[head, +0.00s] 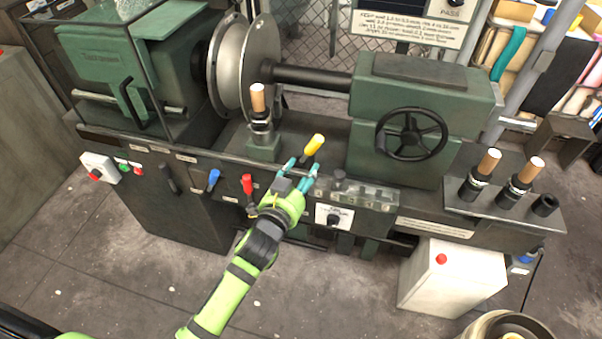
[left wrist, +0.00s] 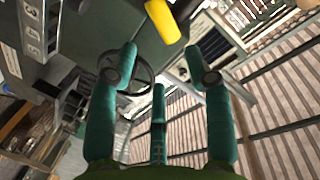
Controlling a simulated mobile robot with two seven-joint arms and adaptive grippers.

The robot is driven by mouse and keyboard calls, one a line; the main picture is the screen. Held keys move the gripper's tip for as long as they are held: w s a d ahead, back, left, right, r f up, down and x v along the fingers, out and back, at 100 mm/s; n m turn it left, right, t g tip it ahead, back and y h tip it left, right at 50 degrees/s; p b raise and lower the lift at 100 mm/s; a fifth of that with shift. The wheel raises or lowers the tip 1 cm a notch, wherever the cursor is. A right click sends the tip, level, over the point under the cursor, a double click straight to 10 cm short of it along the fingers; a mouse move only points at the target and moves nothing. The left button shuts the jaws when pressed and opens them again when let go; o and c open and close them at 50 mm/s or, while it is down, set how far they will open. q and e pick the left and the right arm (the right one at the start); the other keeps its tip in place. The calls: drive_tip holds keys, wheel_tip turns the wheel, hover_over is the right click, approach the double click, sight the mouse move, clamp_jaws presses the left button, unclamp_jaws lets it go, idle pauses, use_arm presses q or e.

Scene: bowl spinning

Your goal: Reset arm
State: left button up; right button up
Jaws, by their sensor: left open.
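My left gripper (head: 300,171) has its teal fingers spread, just in front of the lathe's front panel and below a yellow lever knob (head: 314,144). In the left wrist view the open gripper (left wrist: 162,72) has nothing between its fingers. The yellow knob (left wrist: 162,21) shows there beyond the fingertips, apart from them. My left arm (head: 238,283) reaches up from the lower left, green and black. My right gripper is not in either view.
The green lathe has a spinning disc (head: 228,65), a handwheel (head: 411,134), a red lever (head: 247,184) and a blue lever (head: 213,179). Wooden-handled tools (head: 519,182) stand on a shelf at right. A white box (head: 452,277) stands below. The floor at lower left is clear.

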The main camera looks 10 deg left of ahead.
use_arm(q)
drive_tip(key=s+a+f+n+g, duration=0.1)
drive_tip(key=s+a+f+g, duration=0.3)
drive_tip(key=f, duration=0.7)
drive_tip(key=s+d+f+g+y, duration=0.1)
drive_tip(key=s+f, duration=0.6)
drive_tip(key=f, duration=0.4)
drive_tip(key=s+a+f+n+g, duration=0.1)
drive_tip(key=s+a+f+g, duration=0.3)
drive_tip(key=f, duration=0.8)
drive_tip(key=s+a+f+n+g, duration=0.1)
drive_tip(key=s+f, duration=0.3)
drive_tip(key=s, duration=0.6)
drive_tip(key=s+a+f+g, duration=0.1)
drive_tip(key=s+f+g, duration=0.2)
drive_tip(key=s, duration=0.7)
drive_tip(key=s+a+f+n+g+y, duration=0.1)
drive_tip(key=s+f+g, duration=0.1)
drive_tip(key=s+f, duration=0.4)
drive_tip(key=s, duration=0.5)
drive_tip(key=shift+a+f+n, duration=0.3)
drive_tip(key=shift+f, duration=0.1)
